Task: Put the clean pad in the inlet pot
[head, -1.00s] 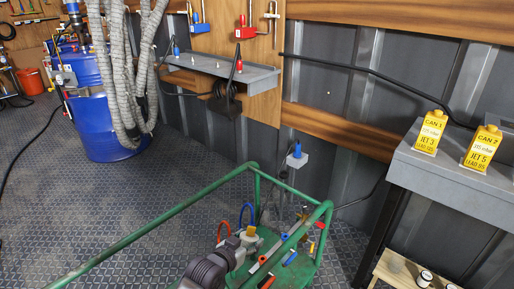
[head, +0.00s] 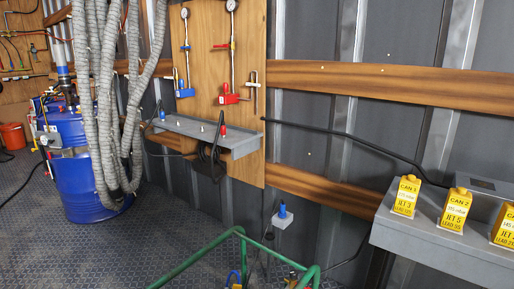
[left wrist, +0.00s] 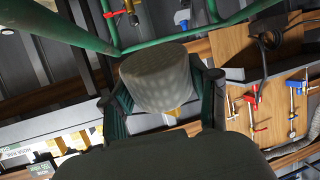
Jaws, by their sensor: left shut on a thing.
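In the left wrist view my left gripper (left wrist: 162,100) is shut on a pale whitish, roughly cylindrical pad (left wrist: 158,72). Its dark fingers press on the two sides of the pad, which is clear of any surface that I can make out. The pad's lower end is partly hidden by the gripper body. Neither gripper shows in the head view, and my right gripper is in neither view. I cannot make out the inlet pot for certain in either view.
A green tubular frame (head: 205,252) stands at the bottom of the head view. Blue drums (head: 88,185) with grey hoses (head: 103,100) stand left. A grey wall shelf (head: 240,143) is in the middle. Yellow cans (head: 454,210) stand on a grey bench (head: 425,248) at right.

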